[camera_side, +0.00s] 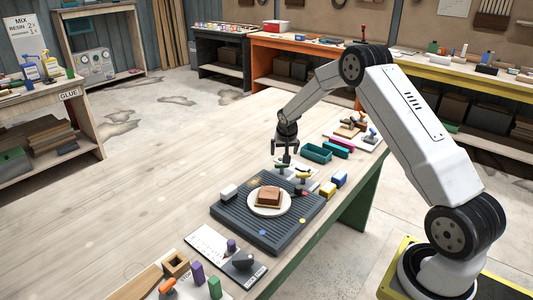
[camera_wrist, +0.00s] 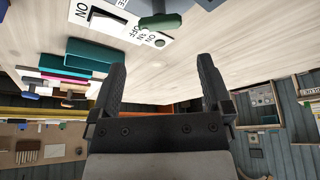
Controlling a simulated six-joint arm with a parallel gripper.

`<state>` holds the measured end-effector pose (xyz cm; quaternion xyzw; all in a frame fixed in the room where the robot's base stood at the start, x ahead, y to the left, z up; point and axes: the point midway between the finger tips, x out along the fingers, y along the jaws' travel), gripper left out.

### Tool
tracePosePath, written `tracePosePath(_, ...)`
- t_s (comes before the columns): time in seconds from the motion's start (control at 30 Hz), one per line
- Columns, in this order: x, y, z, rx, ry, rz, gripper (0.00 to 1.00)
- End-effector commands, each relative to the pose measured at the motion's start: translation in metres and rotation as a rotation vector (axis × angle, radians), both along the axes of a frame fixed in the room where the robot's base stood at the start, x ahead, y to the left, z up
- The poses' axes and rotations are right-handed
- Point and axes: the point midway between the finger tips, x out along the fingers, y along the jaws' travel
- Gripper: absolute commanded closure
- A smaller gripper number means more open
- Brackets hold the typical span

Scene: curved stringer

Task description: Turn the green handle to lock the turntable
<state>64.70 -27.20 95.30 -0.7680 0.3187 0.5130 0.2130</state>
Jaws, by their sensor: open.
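A green handle (camera_wrist: 160,22) shows at the top of the wrist view, on a white plate (camera_wrist: 174,37) lettered ON and OFF. In the side view the handle is too small to make out surely. The likely turntable, a round white disc (camera_side: 254,208), sits on a dark grey ribbed base with a brown wooden block (camera_side: 269,197) on it. My gripper (camera_side: 286,150) points down above the table behind the disc. In the wrist view its two dark fingers (camera_wrist: 162,72) are wide apart with nothing between them, and the handle is apart from them.
A teal bin (camera_side: 317,152) stands right of my gripper, with coloured blocks and a tool board beyond. Blue and yellow blocks (camera_side: 340,179) lie right of the ribbed base (camera_side: 229,212). Other handles and small parts sit at the table's front. The table's left side is clear.

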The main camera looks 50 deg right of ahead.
Motion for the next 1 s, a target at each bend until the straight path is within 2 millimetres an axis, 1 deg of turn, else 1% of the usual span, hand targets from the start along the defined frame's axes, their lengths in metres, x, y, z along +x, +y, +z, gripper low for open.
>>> tracePosePath(0.27,0.004,-0.004,-0.014,0.0,0.001,0.001,0.0)
tracePosePath(0.6,0.013,-0.013,-0.046,0.0,0.001,0.001,0.0)
tracePosePath(0.8,0.018,-0.018,-0.062,0.001,0.0,0.001,0.0)
tracePosePath(1.0,0.02,-0.02,-0.07,0.001,0.0,0.001,0.0)
